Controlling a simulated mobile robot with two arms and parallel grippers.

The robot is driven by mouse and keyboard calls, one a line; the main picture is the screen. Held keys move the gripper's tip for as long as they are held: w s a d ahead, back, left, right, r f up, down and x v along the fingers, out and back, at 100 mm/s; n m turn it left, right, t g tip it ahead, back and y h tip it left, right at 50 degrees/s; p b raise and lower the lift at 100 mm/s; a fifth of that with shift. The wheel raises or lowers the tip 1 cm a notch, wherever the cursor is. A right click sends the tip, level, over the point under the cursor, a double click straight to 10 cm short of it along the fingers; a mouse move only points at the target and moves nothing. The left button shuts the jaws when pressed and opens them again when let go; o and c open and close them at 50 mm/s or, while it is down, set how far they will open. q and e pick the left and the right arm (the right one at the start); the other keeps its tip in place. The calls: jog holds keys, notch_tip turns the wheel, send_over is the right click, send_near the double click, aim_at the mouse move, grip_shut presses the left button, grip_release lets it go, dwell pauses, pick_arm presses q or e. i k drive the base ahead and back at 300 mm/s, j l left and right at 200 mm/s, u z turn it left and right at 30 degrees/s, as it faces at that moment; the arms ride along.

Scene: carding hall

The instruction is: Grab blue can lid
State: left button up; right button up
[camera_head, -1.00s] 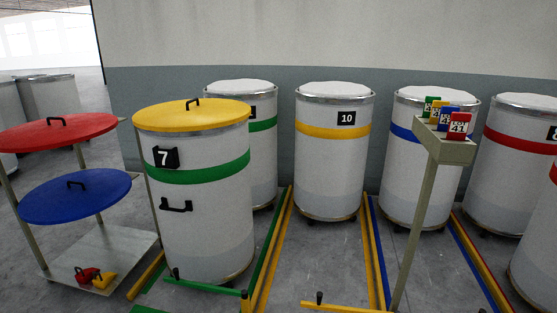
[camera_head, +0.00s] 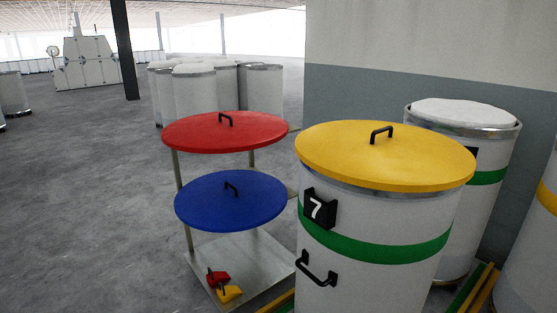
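The blue can lid (camera_head: 215,208) is a round blue disc with a small black handle (camera_head: 231,188) on top. It lies on the middle level of a rack, below the red lid (camera_head: 200,137) and above the metal bottom shelf (camera_head: 262,262). The red lid's near edge overhangs it with a gap between them. The blue lid's right edge comes close to the can numbered 7 in the picture. Neither of my grippers is in view.
Can 7 (camera_head: 370,279) with a green band and yellow lid (camera_head: 340,160) stands right of the rack. Red and yellow small items (camera_head: 229,294) lie on the bottom shelf. More cans (camera_head: 195,95) stand behind. Open grey floor (camera_head: 80,200) lies to the left. A dark column (camera_head: 122,50) stands farther back.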

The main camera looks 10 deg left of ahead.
aim_at(232, 201)
jog(key=i+j+u, duration=0.25)
jog(key=i+u, duration=0.6)
jog(key=i, duration=0.2)
jog(key=i+l+u, duration=0.1)
jog(key=i+u, duration=0.35)
jog(key=i, duration=0.1)
